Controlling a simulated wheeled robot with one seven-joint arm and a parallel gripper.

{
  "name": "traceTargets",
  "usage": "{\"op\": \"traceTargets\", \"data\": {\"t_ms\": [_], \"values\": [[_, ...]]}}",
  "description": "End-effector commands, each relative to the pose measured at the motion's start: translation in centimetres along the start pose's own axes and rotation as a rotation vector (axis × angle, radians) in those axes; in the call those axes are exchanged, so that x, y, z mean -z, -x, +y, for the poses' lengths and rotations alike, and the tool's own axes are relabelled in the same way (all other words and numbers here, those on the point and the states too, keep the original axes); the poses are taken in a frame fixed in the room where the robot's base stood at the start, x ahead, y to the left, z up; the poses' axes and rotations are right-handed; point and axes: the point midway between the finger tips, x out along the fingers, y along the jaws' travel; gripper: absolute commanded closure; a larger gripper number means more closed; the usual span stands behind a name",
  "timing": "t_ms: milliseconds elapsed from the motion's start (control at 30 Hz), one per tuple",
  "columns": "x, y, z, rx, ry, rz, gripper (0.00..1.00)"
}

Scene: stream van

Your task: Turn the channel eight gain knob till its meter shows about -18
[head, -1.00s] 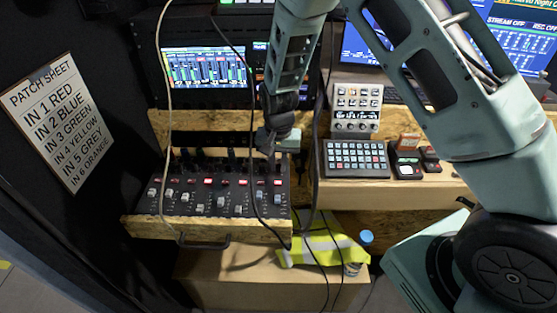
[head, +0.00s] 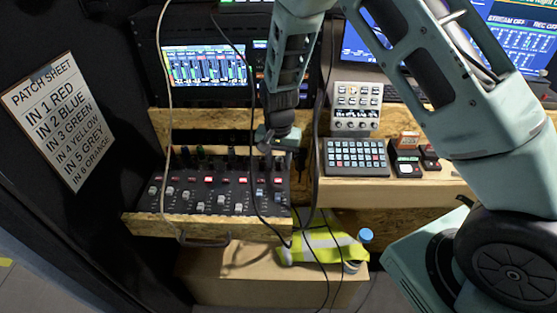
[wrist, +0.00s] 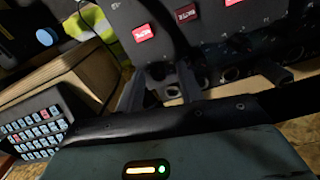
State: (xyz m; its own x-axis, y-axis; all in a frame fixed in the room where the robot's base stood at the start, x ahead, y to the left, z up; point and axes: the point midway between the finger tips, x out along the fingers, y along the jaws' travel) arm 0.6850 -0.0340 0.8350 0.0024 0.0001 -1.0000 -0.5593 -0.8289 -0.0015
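The black mixer (head: 215,207) with rows of knobs, faders and lit red mute buttons sits on the wooden shelf. My gripper (head: 266,146) is over the mixer's back right end, where the channel eight knob is hard to single out. In the wrist view, the fingers of my gripper (wrist: 160,92) are apart, with dark knobs in and beyond the gap. I cannot tell if a finger touches a knob. The meter screen (head: 205,68) shows green bars behind the mixer; its figures are too small to read.
Dark cables (head: 254,170) hang in front of the mixer's right end. A button pad (head: 356,158) and a small grey mixer (head: 357,108) stand to the right.

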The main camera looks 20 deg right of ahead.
Motion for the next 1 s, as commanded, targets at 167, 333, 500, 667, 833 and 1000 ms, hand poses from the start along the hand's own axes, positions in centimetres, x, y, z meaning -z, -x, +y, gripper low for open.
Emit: {"op": "traceTargets", "data": {"t_ms": [167, 333, 500, 667, 833, 1000], "values": [[0.0, 0.1, 0.0, -0.001, 0.001, -0.001, 0.63], [0.0, 1.9, -0.1, 0.002, 0.001, 0.001, 0.63], [0.0, 5.6, -0.1, 0.004, 0.003, 0.003, 0.63], [0.0, 9.4, -0.1, 0.003, 0.002, 0.003, 0.63], [0.1, 13.2, -0.1, 0.004, 0.001, 0.003, 0.63], [0.0, 15.9, -0.1, 0.002, 0.000, 0.001, 0.63]]}}
